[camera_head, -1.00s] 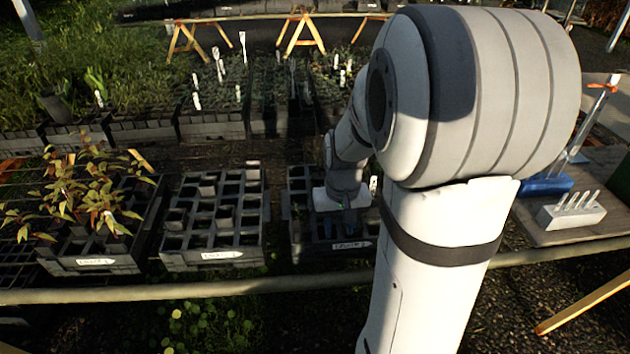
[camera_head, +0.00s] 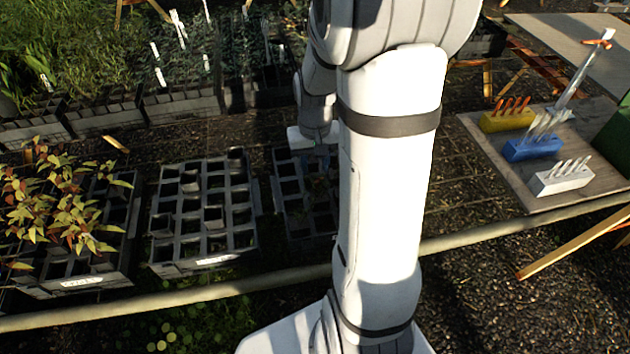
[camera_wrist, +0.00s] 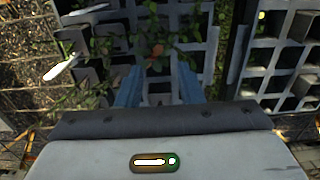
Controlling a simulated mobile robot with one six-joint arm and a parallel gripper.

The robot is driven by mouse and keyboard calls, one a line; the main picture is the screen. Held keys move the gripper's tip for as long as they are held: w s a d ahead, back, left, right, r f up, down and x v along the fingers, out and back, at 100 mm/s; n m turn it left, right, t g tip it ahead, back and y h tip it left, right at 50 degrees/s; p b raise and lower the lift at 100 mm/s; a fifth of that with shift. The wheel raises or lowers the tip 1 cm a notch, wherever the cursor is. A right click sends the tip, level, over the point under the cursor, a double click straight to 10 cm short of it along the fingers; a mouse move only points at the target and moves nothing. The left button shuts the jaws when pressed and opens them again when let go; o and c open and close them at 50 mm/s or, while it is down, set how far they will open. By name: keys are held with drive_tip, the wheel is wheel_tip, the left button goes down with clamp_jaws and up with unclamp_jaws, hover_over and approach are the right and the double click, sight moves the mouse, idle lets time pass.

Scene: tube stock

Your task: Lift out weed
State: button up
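My gripper (camera_wrist: 159,88) shows in the wrist view with its two blue fingers apart, pointing down over a dark cell tray (camera_wrist: 105,45). Green leafy stems grow in and around the cells there. A small reddish-brown patch (camera_wrist: 155,56) lies among the leaves just beyond the fingertips, roughly between them. I cannot tell which plant is the weed, or whether the fingers touch any stem. In the head view my arm stands in front of this tray (camera_head: 282,190) and covers its right part; the fingertips are hard to make out there.
An empty-looking cell tray (camera_head: 205,263) stands left of it, then a tray (camera_head: 82,285) with red and yellow leafy plants. A rail (camera_head: 150,303) runs along the front. A board (camera_head: 590,190) at right bears yellow (camera_head: 507,120), blue (camera_head: 532,148) and white (camera_head: 562,178) blocks holding tools.

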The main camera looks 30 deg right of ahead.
sight(318, 190)
drive_tip(key=f, duration=0.6)
drive_tip(key=shift+d+f+p, duration=0.3)
drive_tip(key=shift+d+f, duration=0.1)
clamp_jaws()
